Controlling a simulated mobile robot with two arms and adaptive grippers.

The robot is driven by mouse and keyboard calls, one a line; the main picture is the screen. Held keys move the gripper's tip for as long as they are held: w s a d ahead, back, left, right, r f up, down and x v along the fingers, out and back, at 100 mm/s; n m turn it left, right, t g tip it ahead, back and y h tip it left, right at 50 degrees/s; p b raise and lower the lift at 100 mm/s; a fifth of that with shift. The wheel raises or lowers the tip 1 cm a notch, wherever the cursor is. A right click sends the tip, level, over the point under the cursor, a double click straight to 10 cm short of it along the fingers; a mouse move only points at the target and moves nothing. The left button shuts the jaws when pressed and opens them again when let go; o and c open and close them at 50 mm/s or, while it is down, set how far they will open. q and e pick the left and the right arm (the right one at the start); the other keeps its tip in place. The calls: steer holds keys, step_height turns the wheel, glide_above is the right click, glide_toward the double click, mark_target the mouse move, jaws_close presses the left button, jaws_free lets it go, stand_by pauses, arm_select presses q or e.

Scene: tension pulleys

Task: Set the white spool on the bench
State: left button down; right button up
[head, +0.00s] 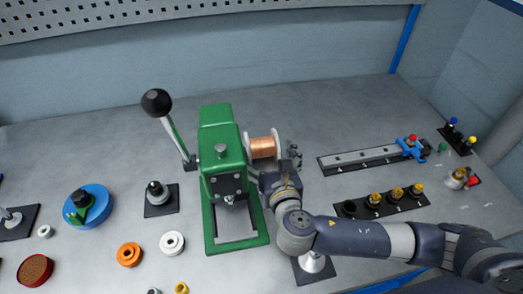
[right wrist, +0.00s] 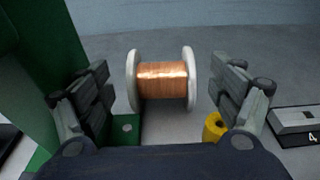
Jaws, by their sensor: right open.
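The white spool (head: 263,147), wound with copper wire, is just right of the green machine (head: 222,150). In the right wrist view the spool (right wrist: 162,80) lies with its axis sideways, a white flange at each end. I cannot tell whether it rests on the bench or on a mount. My right gripper (head: 276,166) is open, close in front of the spool; its fingers stand left and right of the spool in the wrist view, with gaps to both flanges. The bench (head: 330,110) is grey. My left gripper is not in view.
A lever with a black knob (head: 156,103) rises left of the machine. A yellow part (right wrist: 213,127) is near the right finger. A rail (head: 365,157) and a holder with brass parts (head: 384,202) lie right. A white ring (head: 172,243) and orange ring (head: 129,254) lie left.

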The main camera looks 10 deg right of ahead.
mark_target(261, 141)
steer(key=w, duration=0.1)
steer(key=w+b, duration=0.1)
steer(key=shift+w+f, duration=0.35)
steer(key=shift+w, duration=0.05)
steer(key=w+b, duration=0.2)
steer(key=w, duration=0.1)
steer(key=w+b, duration=0.1)
steer(key=shift+w+f, duration=0.3)
steer(key=shift+f, duration=0.1)
steer(key=shift+w+b, duration=0.2)
steer(key=shift+b, duration=0.15)
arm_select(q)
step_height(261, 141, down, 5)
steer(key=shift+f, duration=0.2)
arm_select(e)
steer(key=shift+r, duration=0.15)
steer(key=shift+c, duration=0.3)
steer(key=c, duration=1.3)
steer(key=shift+o, duration=0.2)
steer(key=shift+r, duration=0.1)
